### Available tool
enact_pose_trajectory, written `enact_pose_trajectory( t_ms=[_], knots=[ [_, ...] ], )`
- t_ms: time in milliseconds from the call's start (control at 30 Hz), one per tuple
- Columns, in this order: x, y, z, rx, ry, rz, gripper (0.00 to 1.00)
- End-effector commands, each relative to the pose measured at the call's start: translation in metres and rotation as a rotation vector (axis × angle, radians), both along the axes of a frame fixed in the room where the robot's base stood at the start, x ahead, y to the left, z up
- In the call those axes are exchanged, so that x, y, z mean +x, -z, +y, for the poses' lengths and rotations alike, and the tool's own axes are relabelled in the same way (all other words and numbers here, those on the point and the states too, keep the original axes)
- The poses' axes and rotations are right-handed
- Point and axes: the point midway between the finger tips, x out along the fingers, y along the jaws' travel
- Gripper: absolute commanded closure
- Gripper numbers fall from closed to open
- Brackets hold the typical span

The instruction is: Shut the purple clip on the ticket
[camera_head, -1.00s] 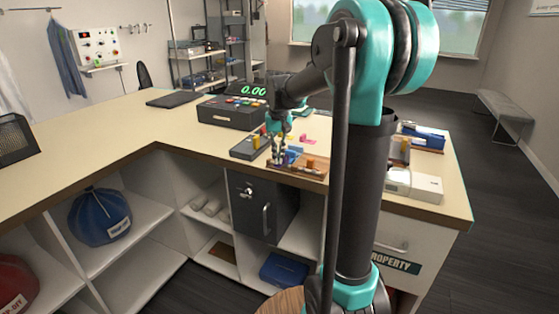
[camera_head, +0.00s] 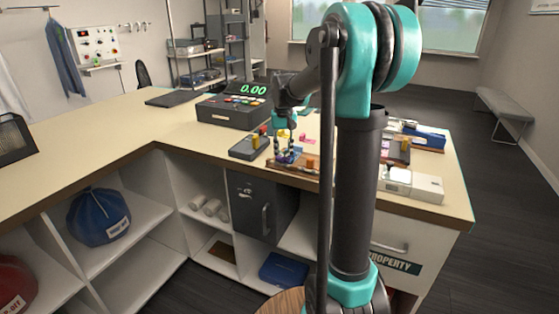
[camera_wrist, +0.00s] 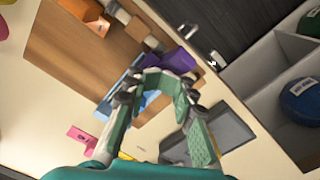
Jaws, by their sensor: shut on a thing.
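In the wrist view, a purple clip (camera_wrist: 178,61) lies at the tips of my gripper (camera_wrist: 160,82), over the edge of a brown wooden board (camera_wrist: 75,70). My gripper's fingers are closed in on the purple clip and partly hide it. A pale blue piece (camera_wrist: 108,104) shows beside the fingers; I cannot tell whether it is the ticket. In the head view, my gripper (camera_head: 285,158) is low over the left part of the wooden board (camera_head: 298,178). The clip's jaws and their hold on a ticket are hidden by the fingers.
An orange block (camera_head: 310,164) stands on the board. A dark grey tray (camera_head: 247,150) with a yellow piece is to the left. A pink piece (camera_wrist: 80,136) lies on the counter. The register (camera_head: 232,112) stands behind, and white boxes (camera_head: 427,187) are at the right.

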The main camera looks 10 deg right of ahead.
Motion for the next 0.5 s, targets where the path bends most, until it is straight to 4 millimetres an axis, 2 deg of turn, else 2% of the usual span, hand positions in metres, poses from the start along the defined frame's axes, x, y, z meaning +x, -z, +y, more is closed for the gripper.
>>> enact_pose_trajectory(
  t_ms=[167,500],
  knots=[
    [0.001,-0.002,0.0,0.001,-0.001,0.001,1.0],
    [-0.002,-0.025,0.002,0.001,0.0,0.001,1.0]
  ],
)
